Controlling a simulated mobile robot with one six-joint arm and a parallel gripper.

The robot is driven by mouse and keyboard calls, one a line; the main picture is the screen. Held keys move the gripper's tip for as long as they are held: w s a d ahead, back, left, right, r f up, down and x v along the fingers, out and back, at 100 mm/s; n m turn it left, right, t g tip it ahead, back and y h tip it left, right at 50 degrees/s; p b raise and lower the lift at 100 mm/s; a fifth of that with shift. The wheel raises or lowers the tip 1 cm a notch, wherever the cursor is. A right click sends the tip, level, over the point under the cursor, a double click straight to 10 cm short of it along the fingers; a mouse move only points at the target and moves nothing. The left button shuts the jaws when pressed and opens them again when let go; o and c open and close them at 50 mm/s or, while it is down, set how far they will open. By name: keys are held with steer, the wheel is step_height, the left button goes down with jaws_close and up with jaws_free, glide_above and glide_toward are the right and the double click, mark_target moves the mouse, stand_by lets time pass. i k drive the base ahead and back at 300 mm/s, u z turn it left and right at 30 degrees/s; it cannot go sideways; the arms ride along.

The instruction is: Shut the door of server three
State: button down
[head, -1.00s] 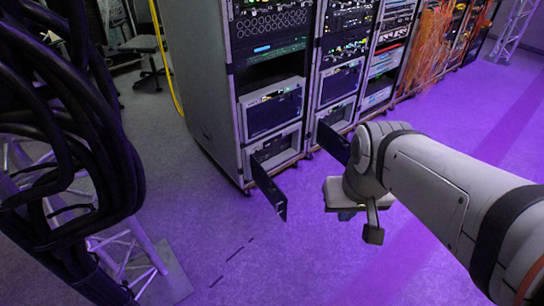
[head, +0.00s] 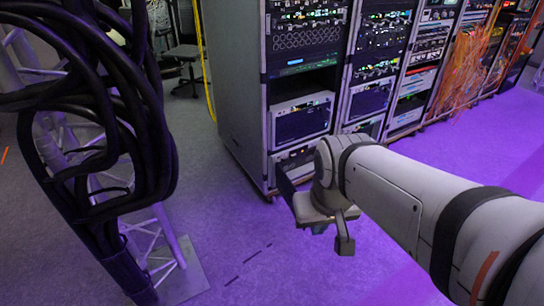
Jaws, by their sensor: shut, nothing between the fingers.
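An open dark door panel (head: 283,184) stands out from the lowest unit (head: 296,158) of the nearest rack. My wrist covers its right part. I see no number on it, so I cannot tell whether it belongs to server three. A second open door at the neighbouring rack, seen a second ago, is hidden behind my arm. My gripper (head: 343,240) is shut and empty, low in front of the racks, to the right of the visible door. I cannot tell whether it touches a door.
A row of racks (head: 238,90) runs to the back right, with orange cables (head: 470,75) hanging from one. Thick black cables (head: 110,120) on a truss (head: 165,250) fill the left. The floor (head: 240,235) between truss and racks is clear. A chair (head: 185,55) stands behind.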

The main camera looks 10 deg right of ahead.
mark_target(287, 188)
steer(key=i, duration=1)
steer(key=u, duration=0.05)
